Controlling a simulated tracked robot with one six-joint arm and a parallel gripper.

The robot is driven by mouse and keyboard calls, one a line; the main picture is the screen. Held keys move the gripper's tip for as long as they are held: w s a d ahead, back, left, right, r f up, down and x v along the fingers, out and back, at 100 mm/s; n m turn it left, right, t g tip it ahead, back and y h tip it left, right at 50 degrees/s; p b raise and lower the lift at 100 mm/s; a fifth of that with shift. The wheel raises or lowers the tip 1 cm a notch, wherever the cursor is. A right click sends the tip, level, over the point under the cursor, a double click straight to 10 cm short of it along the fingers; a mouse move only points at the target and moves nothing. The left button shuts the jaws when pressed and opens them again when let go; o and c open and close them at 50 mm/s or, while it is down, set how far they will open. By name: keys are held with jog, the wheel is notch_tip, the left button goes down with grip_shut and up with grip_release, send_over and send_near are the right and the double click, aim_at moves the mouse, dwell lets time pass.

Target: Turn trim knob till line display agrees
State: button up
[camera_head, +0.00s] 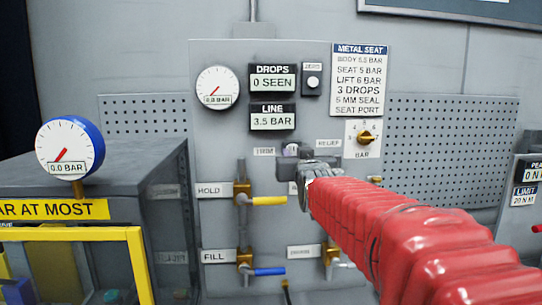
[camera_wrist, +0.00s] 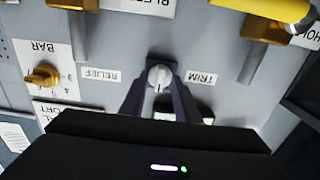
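The small pale trim knob (camera_wrist: 160,77) sits on the grey panel between the RELIEF and TRIM labels in the wrist view, which shows the labels upside down. The dark fingers of my gripper (camera_wrist: 160,88) reach to either side of it. Their tips lie close to its sides, but I cannot tell whether they press on it. In the head view my gripper (camera_head: 291,153) is at the panel and hides the knob. The LINE display (camera_head: 273,121) reads 3.5 BAR.
The DROPS display (camera_head: 273,84) reads 0 SEEN. The round panel gauge (camera_head: 217,88) reads 0.0 BAR. A brass BAR selector (camera_head: 366,137) and a yellow HOLD handle (camera_head: 268,200) are near my gripper. A blue FILL handle (camera_head: 269,271) is lower down.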

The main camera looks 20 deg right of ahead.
jog(key=shift+c, duration=0.5)
grip_shut()
jog(key=shift+d, duration=0.1)
jog(key=shift+m, duration=3)
jog(key=shift+o, duration=0.5)
grip_release()
